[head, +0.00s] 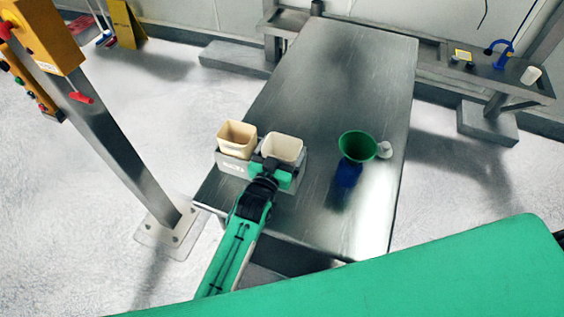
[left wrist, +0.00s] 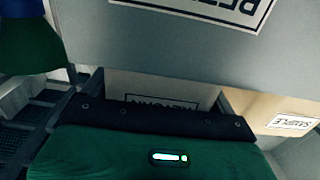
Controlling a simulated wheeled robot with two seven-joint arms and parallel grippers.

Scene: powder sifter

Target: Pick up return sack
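Two cream, open-topped sacks stand side by side in a grey holder (head: 232,168) at the table's near left. The left wrist view shows an inverted RETURN label, partly covered, on the pale sack (left wrist: 130,84) and a SAMPLE label on the tan one. The return sack (head: 284,147) is the right one in the head view; the sample sack (head: 236,138) is the left one. My left gripper (head: 270,165) is at the near side of the return sack. Its fingertips are not clear, so I cannot tell whether it touches or grips the sack. My right gripper is out of view.
A green funnel (head: 357,146) sits above a blue object (head: 348,174) on the metal table (head: 345,75), with a small white item (head: 384,150) beside it. A metal post (head: 125,160) stands left of the table. The table's far half is clear.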

